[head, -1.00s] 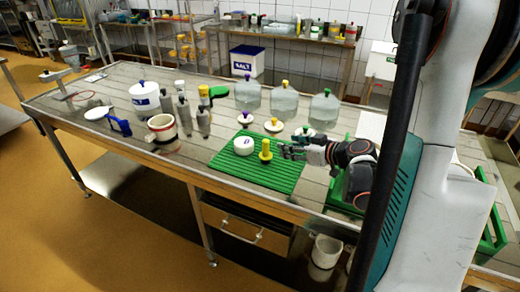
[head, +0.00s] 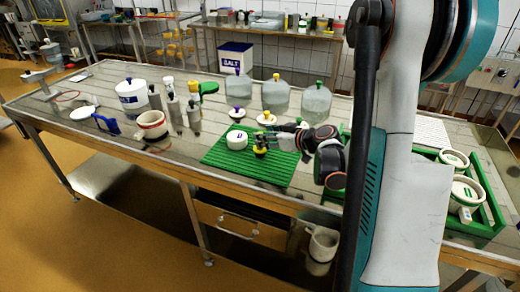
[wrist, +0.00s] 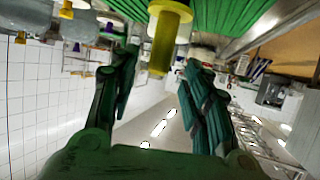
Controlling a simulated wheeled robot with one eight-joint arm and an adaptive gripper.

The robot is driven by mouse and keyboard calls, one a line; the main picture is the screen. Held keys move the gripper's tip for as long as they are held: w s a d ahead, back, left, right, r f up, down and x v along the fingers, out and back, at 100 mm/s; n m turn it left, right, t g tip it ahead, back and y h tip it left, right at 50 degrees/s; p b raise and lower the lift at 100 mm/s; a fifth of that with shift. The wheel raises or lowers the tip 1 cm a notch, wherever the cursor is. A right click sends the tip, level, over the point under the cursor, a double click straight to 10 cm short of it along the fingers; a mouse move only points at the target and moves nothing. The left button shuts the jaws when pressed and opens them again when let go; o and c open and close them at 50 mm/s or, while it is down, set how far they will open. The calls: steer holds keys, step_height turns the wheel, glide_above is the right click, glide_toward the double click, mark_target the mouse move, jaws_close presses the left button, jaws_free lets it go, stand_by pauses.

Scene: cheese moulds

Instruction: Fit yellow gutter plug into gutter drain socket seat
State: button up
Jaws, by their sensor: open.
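The yellow plug (head: 260,150) stands upright on the green ribbed mat (head: 222,160), beside a white round mould. In the wrist view the yellow plug (wrist: 162,42) shows large at the top, between my two spread fingers. My gripper (head: 270,140) reaches in from the right at the plug, and its fingers partly cover the plug in the head view. It is open in the wrist view (wrist: 160,62), with room on both sides of the plug; I cannot tell whether a finger touches it. I cannot make out the gutter drain socket for sure.
The white mould (head: 237,140) stands close left of the plug. Small knobbed lids (head: 266,118) and clear jars (head: 275,95) stand behind. A green tray (head: 488,215) with white moulds is at the right. The mat's front part is clear.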

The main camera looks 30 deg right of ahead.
mark_target(260, 149)
steer(key=x, duration=0.2)
steer(key=b+x, duration=0.1)
steer(key=x, duration=0.1)
steer(key=shift+f, duration=0.3)
steer(key=shift+r, duration=0.1)
jaws_close()
